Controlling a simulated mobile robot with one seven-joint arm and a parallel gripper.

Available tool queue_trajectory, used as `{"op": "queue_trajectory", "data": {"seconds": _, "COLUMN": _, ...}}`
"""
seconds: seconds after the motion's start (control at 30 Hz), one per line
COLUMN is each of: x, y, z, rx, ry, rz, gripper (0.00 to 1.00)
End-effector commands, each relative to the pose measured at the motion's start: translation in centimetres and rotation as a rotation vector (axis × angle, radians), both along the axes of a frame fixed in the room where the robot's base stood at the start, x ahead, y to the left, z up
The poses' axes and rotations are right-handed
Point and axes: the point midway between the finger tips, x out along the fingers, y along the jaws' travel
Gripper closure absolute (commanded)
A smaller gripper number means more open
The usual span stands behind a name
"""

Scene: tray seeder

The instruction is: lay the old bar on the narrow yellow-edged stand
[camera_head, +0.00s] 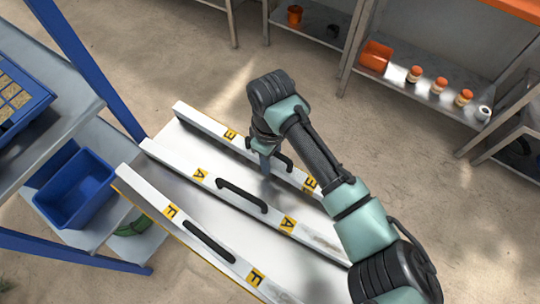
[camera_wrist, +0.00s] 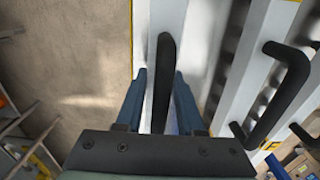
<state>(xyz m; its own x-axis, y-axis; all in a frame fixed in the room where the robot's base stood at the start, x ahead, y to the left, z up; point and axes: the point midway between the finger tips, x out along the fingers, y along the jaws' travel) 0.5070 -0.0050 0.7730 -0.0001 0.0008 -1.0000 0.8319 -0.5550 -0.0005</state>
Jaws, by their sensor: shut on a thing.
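Three long white bars with black handles and yellow letter tags lie side by side on a metal-topped stand (camera_head: 180,140) with a yellow line along its near edge. The near bar (camera_head: 172,223) is tagged F, the middle bar (camera_head: 179,166) A; the far bar (camera_head: 205,123) has a tag I cannot read surely. My gripper (camera_head: 266,172) is over the far bar. In the wrist view my gripper (camera_wrist: 159,76) is shut on that bar's upright black handle (camera_wrist: 164,70). I cannot tell whether this bar is lifted. Which bar is the old one is unclear.
A blue-framed rack with a blue bin (camera_head: 75,190) stands close at the left. A grey shelf (camera_head: 400,85) at the back right holds several orange-capped jars and an orange container (camera_head: 375,56). Open floor (camera_head: 190,60) lies behind the stand.

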Motion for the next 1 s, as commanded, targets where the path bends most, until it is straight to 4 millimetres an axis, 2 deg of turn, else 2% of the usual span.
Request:
{"op": "queue_trajectory", "data": {"seconds": 0.4, "x": 0.09, "y": -0.03, "z": -0.37, "rx": 0.001, "ry": -0.003, "rz": 0.000, "gripper": 1.00}}
{"op": "queue_trajectory", "data": {"seconds": 0.43, "x": 0.09, "y": -0.04, "z": -0.34, "rx": 0.000, "ry": -0.004, "rz": 0.000, "gripper": 0.59}}
{"op": "queue_trajectory", "data": {"seconds": 0.6, "x": 0.06, "y": -0.03, "z": -0.36, "rx": 0.000, "ry": -0.002, "rz": 0.000, "gripper": 0.29}}
{"op": "queue_trajectory", "data": {"seconds": 0.87, "x": -0.04, "y": -0.01, "z": -0.50, "rx": 0.000, "ry": 0.001, "rz": 0.000, "gripper": 0.28}}
{"op": "queue_trajectory", "data": {"seconds": 1.0, "x": 0.04, "y": 0.00, "z": 0.26, "rx": 0.001, "ry": -0.001, "rz": -0.001, "gripper": 0.28}}
